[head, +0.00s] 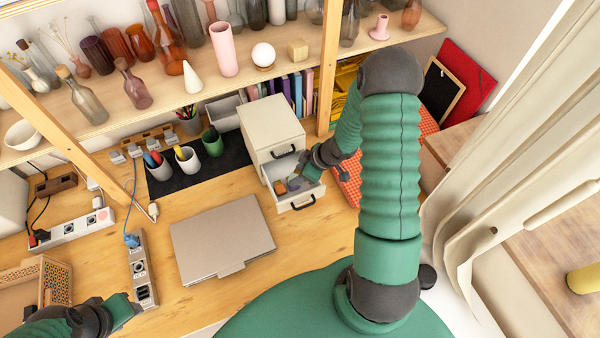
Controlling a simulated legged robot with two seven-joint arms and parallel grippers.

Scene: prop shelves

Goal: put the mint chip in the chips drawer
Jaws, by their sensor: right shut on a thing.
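The chips drawer (297,203) is pulled out at the bottom of a small white cabinet, and small chips lie in it. One of these is an orange-brown chip (281,188). My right gripper (301,177) reaches over the open drawer from the right, with its fingertips low at the drawer's opening. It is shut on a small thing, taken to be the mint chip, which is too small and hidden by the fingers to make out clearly. My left gripper (128,310) is at the bottom left above the desk, and its finger gap is unclear.
The white cabinet (270,125) stands at the back of the desk, its upper drawer shut. A closed laptop (222,240) lies left of the open drawer. Cups with pens stand on a black mat (230,158). A shelf with vases (225,55) hangs above. A power strip (140,268) lies at left.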

